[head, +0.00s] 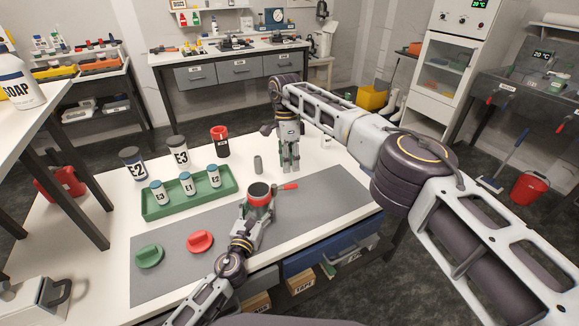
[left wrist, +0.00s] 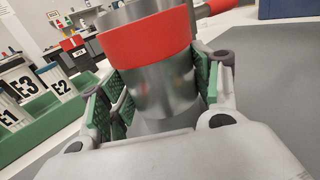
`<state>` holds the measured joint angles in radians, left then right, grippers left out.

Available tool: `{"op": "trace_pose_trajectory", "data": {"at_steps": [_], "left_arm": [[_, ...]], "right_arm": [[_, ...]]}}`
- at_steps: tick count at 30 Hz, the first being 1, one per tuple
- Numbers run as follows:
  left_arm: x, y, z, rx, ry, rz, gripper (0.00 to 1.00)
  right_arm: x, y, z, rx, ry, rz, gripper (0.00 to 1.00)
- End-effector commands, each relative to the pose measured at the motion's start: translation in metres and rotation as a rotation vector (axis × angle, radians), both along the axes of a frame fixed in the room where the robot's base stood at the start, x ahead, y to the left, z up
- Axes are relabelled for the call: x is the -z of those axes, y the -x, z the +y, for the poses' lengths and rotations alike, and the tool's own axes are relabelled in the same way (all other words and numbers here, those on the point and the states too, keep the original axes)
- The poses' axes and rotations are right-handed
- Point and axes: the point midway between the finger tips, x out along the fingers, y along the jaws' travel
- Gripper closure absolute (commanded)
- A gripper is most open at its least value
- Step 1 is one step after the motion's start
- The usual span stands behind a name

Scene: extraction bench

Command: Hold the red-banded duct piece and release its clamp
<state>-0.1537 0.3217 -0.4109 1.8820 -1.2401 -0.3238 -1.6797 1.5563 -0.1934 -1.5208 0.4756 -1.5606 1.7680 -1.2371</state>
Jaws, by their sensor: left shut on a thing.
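The red-banded duct piece (head: 258,199) stands upright on the grey mat, an open-topped metal tube with a red band. Its red clamp lever (head: 289,186) sticks out to the right. My left gripper (head: 257,212) is shut on the duct piece. In the left wrist view, its green pads flank the bare metal of the duct piece (left wrist: 165,90), below the red band (left wrist: 155,48). A bit of the red lever (left wrist: 220,6) shows at the top right there. My right gripper (head: 290,168) points down behind and right of the duct piece, apart from the lever; its finger gap is unclear.
A green tray (head: 190,206) with small labelled jars stands left of the duct piece. Larger jars (head: 180,151), a red-topped black container (head: 220,141) and a small grey cylinder (head: 258,164) stand behind. Green (head: 149,255) and red (head: 200,241) caps lie on the mat. The mat's right side is clear.

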Motion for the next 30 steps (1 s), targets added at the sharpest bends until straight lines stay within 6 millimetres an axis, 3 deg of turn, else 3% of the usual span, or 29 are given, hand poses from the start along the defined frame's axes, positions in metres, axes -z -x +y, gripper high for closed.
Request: {"op": "trace_pose_trajectory", "data": {"at_steps": [11,12,18,30], "left_arm": [[0.0002,-0.0001,0.0004,-0.001,0.0,0.0,0.71],[0.0002,-0.0001,0.0004,-0.001,0.0,0.0,0.34],[0.0001,0.0,0.0002,0.0,0.0,0.0,0.12],[0.0002,0.0009,0.0002,0.0,0.0,0.0,0.12]], "right_arm": [[-0.0008,-0.0001,0.0002,0.0,0.0,0.0,0.72],[-0.0007,-0.0001,0.0002,0.0,0.0,0.0,0.72],[-0.0007,-0.0002,0.0003,0.0,0.0,-0.001,0.72],[-0.0007,-0.0002,0.0002,0.0,0.0,-0.001,0.72]]}}
